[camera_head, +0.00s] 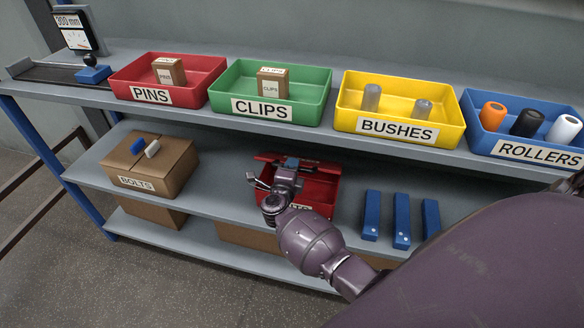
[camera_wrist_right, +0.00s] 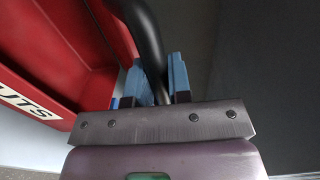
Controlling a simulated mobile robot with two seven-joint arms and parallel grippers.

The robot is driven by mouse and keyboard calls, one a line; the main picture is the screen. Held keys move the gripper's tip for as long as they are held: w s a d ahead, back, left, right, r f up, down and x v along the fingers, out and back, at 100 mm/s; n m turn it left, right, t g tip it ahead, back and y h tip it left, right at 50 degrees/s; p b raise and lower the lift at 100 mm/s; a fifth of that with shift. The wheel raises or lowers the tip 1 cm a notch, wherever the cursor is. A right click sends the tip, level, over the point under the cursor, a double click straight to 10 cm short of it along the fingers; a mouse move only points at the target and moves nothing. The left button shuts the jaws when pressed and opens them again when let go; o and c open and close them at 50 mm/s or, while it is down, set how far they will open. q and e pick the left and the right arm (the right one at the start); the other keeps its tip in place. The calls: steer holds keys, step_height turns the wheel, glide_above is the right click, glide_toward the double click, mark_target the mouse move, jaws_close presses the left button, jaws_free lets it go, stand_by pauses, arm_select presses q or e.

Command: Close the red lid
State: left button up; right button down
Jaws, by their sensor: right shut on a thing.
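The red box (camera_head: 325,185) labelled NUTS stands on the middle shelf, with its front partly hidden by my arm. Its inside shows, so it is open. The red lid (camera_head: 265,157) appears as a narrow red strip along the back top of the box. My right gripper (camera_head: 290,163) reaches over the box to this strip. In the right wrist view its blue fingertips (camera_wrist_right: 160,85) are shut on a black curved handle (camera_wrist_right: 147,35), beside red panels and the box's front wall (camera_wrist_right: 35,85). The handle's attachment is out of view. My left gripper is not in view.
A cardboard BOLTS box (camera_head: 165,165) stands left of the red box, and several blue upright pieces (camera_head: 401,220) stand to its right. Above, the upper shelf holds red PINS (camera_head: 206,92), green CLIPS (camera_head: 228,90), yellow BUSHES (camera_head: 452,130) and blue ROLLERS (camera_head: 475,135) bins.

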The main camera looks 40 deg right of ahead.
steer(key=shift+s+a+f+h+b, duration=0.1)
steer(key=shift+s+f+h+b, duration=0.05)
steer(key=shift+f+b, duration=0.2)
steer(key=shift+s+a+f+h+b, duration=0.1)
steer(key=shift+f+h+b, duration=0.05)
steer(key=shift+f+b, duration=0.2)
steer(key=s+a+f+t+h+b, duration=0.1)
steer(key=f+b, duration=0.5)
steer(key=s+a+f+t+h+b, duration=0.1)
steer(key=a+f+b, duration=0.1)
steer(key=f+b, duration=0.4)
steer(key=shift+s+t+h, duration=0.25)
steer(key=shift+t+h, duration=0.05)
steer(key=shift+h, duration=0.1)
steer(key=c, duration=1.1)
jaws_free()
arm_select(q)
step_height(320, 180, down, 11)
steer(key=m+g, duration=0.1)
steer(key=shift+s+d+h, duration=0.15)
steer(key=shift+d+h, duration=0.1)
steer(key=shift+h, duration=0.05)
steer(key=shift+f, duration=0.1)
